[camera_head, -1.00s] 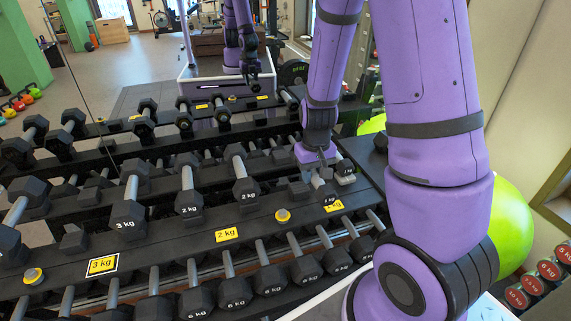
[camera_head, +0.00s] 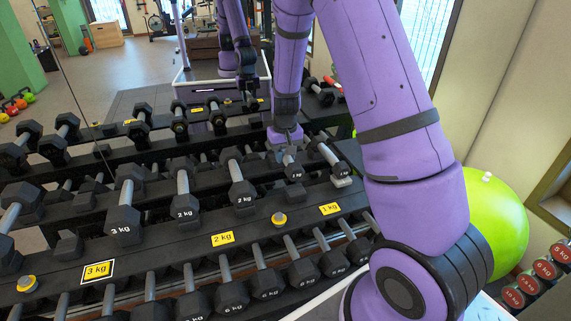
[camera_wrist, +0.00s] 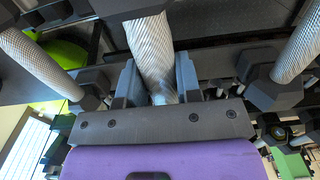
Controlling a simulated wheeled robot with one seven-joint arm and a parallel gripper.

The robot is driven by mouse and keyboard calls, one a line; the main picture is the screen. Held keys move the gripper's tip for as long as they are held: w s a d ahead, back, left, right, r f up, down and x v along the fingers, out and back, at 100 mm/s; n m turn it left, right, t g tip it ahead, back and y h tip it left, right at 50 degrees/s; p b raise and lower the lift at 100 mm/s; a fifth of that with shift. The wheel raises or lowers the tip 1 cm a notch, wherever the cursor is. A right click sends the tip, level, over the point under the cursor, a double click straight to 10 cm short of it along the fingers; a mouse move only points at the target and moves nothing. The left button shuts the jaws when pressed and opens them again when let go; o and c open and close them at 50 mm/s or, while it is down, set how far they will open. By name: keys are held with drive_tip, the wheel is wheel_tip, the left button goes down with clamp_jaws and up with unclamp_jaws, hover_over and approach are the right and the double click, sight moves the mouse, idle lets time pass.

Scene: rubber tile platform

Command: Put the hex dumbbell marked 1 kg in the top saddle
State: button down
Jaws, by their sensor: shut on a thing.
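My gripper (camera_head: 285,140) is shut on the handle of a black hex dumbbell (camera_head: 294,171) at the right part of the rack's top row. Small white marking on its near head is hard to read. In the wrist view the knurled grey handle (camera_wrist: 150,50) lies between my blue-grey fingers (camera_wrist: 158,85). The held dumbbell is over or at a saddle left of another small hex dumbbell (camera_head: 332,158), which rests on a saddle with a pale front. I cannot tell whether it touches its saddle. The yellow 1 kg label (camera_head: 330,209) is on the rail below.
To the left on the top row stand a 2 kg dumbbell (camera_head: 238,185), another 2 kg one (camera_head: 184,195) and a 3 kg one (camera_head: 125,205). A lower row of heavier dumbbells (camera_head: 267,280) runs in front. A mirror behind reflects rack and arm. A green ball (camera_head: 500,225) is right.

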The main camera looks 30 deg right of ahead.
drive_tip(key=shift+f, duration=1.7)
drive_tip(key=shift+f, duration=0.15)
drive_tip(key=c, duration=0.8)
unclamp_jaws()
drive_tip(key=shift+s, duration=0.1)
wheel_tip(320, 180, up, 13)
drive_tip(key=shift+a+f, duration=0.1)
drive_tip(key=shift+f, duration=0.05)
drive_tip(key=s+a+r+n+t, duration=0.1)
drive_tip(key=s+a+r, duration=0.1)
drive_tip(key=s+r, duration=0.5)
drive_tip(key=s+a+r+t, duration=0.1)
drive_tip(key=s+a+r, duration=0.3)
drive_tip(key=r, duration=0.5)
drive_tip(key=s+a+r+t, duration=0.1)
drive_tip(key=s+r, duration=0.2)
drive_tip(key=s, duration=0.6)
drive_tip(key=s+r+n+t, duration=0.1)
drive_tip(key=s+r+t, duration=0.1)
drive_tip(key=s, duration=0.7)
drive_tip(key=shift+s+a+r, duration=0.3)
drive_tip(key=shift+a+r, duration=0.05)
drive_tip(key=shift+r, duration=0.4)
